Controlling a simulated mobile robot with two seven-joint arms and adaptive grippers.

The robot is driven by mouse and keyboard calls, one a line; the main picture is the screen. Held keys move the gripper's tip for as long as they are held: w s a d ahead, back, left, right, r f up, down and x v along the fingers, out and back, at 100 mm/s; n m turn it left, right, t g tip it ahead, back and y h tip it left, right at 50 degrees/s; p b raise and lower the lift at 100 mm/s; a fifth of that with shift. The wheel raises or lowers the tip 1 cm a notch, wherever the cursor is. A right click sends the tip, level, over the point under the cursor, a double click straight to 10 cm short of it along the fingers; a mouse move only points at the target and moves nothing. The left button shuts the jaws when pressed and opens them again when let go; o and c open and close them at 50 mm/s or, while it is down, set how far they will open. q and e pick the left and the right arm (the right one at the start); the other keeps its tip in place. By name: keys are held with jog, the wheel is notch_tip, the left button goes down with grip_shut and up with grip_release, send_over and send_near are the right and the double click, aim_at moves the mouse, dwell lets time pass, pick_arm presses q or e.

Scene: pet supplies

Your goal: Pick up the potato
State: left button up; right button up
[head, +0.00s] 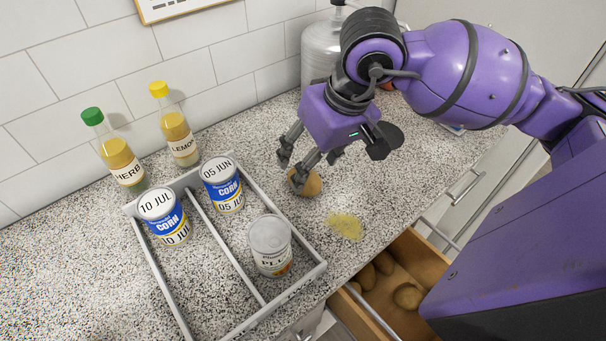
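A brown potato (313,184) lies on the speckled counter, to the right of the tray. My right gripper (291,168) comes in from the upper right and hangs just above and beside the potato. Its fingers are spread, with one fingertip overlapping the potato's left edge in the picture. I cannot tell whether that fingertip touches it. More potatoes (407,296) lie in an open wooden drawer (425,257) below the counter edge. My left gripper is not in view.
A grey divided tray (226,246) holds two corn cans (163,216) (222,184) and another can (270,246). Herb (118,155) and lemon (178,136) bottles stand by the wall. A yellowish patch (345,226) lies near the counter edge. A clear container (319,50) stands behind my gripper.

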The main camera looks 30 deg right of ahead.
jog(key=x, duration=0.5)
jog(key=shift+w+d+f+p, duration=0.25)
jog(key=shift+w+f+p, duration=0.05)
jog(key=shift+f+p, duration=0.1)
